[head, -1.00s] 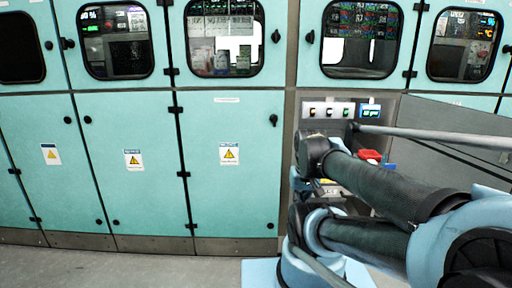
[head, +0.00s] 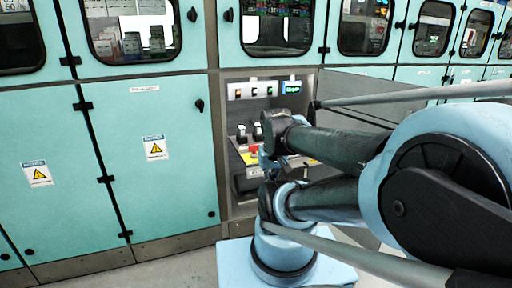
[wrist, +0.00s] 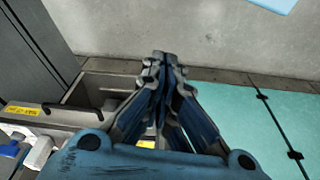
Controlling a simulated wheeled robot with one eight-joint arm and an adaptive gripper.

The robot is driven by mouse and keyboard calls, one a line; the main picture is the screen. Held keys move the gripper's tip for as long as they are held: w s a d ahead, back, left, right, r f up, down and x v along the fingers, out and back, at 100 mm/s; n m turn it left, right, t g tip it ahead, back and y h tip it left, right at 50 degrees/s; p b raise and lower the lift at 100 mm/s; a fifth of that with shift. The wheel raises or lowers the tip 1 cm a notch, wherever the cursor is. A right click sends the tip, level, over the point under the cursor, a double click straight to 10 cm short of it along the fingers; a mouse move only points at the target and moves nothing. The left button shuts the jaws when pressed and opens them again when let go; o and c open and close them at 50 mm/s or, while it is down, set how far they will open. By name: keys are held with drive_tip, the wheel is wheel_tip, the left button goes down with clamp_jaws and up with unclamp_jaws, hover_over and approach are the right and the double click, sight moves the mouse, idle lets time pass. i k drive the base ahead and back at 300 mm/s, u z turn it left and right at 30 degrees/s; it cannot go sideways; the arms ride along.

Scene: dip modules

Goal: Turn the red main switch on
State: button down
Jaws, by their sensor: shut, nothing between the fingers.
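In the head view, a small red part (head: 254,150) shows on a yellow plate (head: 247,158) in the recessed control panel, just left of my arm. It may be the red main switch; it is too small and too covered to tell its position. Black switches (head: 241,134) stand above it. In the wrist view my gripper (wrist: 163,60) is shut and empty, its blue fingers together, above grey floor and beside the panel's ledge. No red switch shows in the wrist view. In the head view the fingertips are not clear.
A row of indicator buttons (head: 252,90) and a small lit display (head: 292,87) top the recess. Teal cabinets (head: 150,190) stand on both sides. In the wrist view, an open grey box (wrist: 98,92) and yellow labels (wrist: 20,110) lie left of the fingers. The floor (wrist: 220,35) is clear.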

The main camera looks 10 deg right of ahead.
sight(254, 148)
drive_tip(key=z, duration=0.8)
drive_tip(key=k, duration=1.2)
drive_tip(key=u, duration=0.6)
drive_tip(key=i, duration=1)
drive_tip(key=z, duration=0.1)
